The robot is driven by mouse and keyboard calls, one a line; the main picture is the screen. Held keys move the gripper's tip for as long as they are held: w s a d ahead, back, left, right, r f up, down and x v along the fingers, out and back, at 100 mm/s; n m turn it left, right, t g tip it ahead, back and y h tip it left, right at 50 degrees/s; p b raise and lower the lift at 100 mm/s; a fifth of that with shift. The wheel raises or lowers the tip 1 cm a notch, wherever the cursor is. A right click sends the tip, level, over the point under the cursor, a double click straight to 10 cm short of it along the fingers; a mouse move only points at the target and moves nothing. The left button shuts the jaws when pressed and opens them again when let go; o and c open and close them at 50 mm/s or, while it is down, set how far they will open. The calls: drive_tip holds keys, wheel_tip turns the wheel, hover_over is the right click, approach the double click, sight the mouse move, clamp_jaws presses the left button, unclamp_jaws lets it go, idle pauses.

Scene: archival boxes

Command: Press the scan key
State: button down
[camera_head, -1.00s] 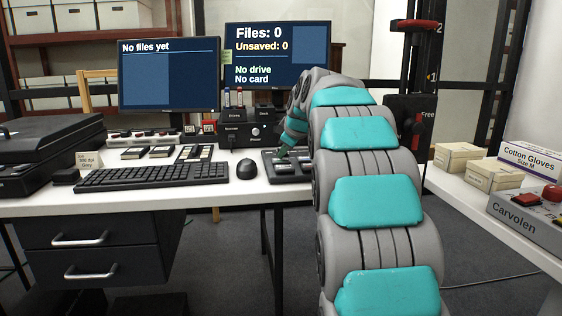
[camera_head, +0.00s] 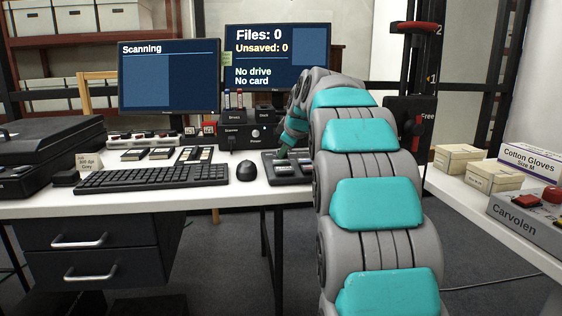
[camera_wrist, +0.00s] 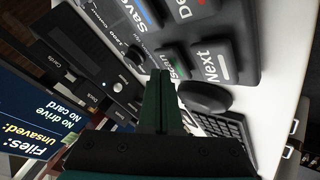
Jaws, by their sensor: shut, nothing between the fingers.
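A dark keypad (camera_head: 290,172) lies on the white desk, right of the mouse. In the wrist view the scan key (camera_wrist: 179,64) is a dark key whose label is partly hidden by my fingers. It sits between a save key (camera_wrist: 137,14) and a larger white-labelled key (camera_wrist: 212,64). My gripper (camera_wrist: 162,76) is shut and empty, with its green fingertips at the edge of the scan key. In the head view my gripper (camera_head: 283,153) is over the keypad's left part. The left monitor (camera_head: 169,80) reads "Scanning". Exact contact is hidden.
The right monitor (camera_head: 277,60) reads Files 0, Unsaved 0, No drive, No card. A keyboard (camera_head: 152,176) and mouse (camera_head: 246,170) lie left of the keypad. A dark device box (camera_head: 245,134) stands behind. Small boxes (camera_head: 457,156) stand on the right table.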

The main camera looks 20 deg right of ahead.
sight(283, 162)
drive_tip(key=shift+r, duration=0.4)
drive_tip(key=shift+r+p, duration=1.25)
drive_tip(key=shift+r, duration=1.25)
drive_tip(key=s+a+f+g, duration=0.1)
drive_tip(key=s+a+f, duration=0.1)
drive_tip(key=s+a+f+m, duration=0.1)
drive_tip(key=s+a+f, duration=0.1)
drive_tip(key=s+a, duration=0.1)
drive_tip(key=s+a+f+m+g+y, duration=0.1)
drive_tip(key=s+a+f, duration=0.1)
drive_tip(key=s+a, duration=0.1)
drive_tip(key=shift+s+f+g, duration=0.1)
drive_tip(key=shift+f+g, duration=0.05)
drive_tip(key=shift+g, duration=0.15)
drive_tip(key=s+a+f+m+g, duration=0.2)
drive_tip(key=s+a+f, duration=0.2)
drive_tip(key=s, duration=1)
drive_tip(key=s+a+f+m+g+p, duration=0.1)
drive_tip(key=s+a+f+m+g, duration=0.1)
drive_tip(key=s+f, duration=0.8)
drive_tip(key=s+a+f+m+g, duration=0.2)
drive_tip(key=s+a+f+g, duration=0.2)
drive_tip(key=s, duration=1.4)
wheel_tip(283, 162, down, 4)
drive_tip(key=a, duration=0.2)
drive_tip(key=shift+s+a, duration=0.25)
drive_tip(key=shift+a, duration=0.1)
